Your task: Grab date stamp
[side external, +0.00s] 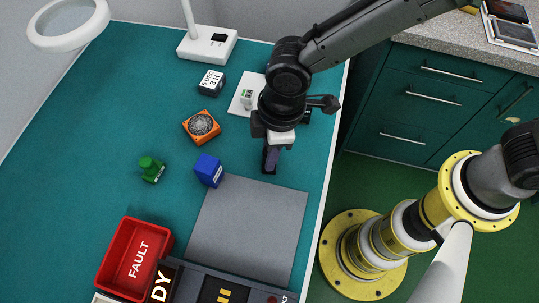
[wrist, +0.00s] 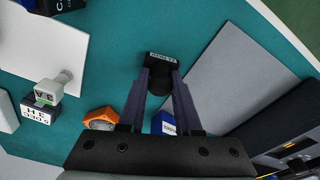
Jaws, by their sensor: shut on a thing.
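A small black block with a white printed label (wrist: 162,58), which looks like the date stamp, is between my fingertips. The print is too small to read surely. My gripper (wrist: 160,75) is shut on it, one dark finger on each side. In the side external view, my gripper (side external: 269,160) points down near the top edge of the grey mat, right of the blue block. The block shows there only as a dark shape at the fingertips. I cannot tell whether it touches the table.
A grey mat (side external: 247,230) lies below. A blue block (side external: 208,170), orange-framed round part (side external: 201,126), green knobbed item (side external: 151,168) and black-and-white lettered block (side external: 211,82) stand left. A white card (side external: 237,105) lies behind. A red FAULT bin (side external: 112,254) stands front left.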

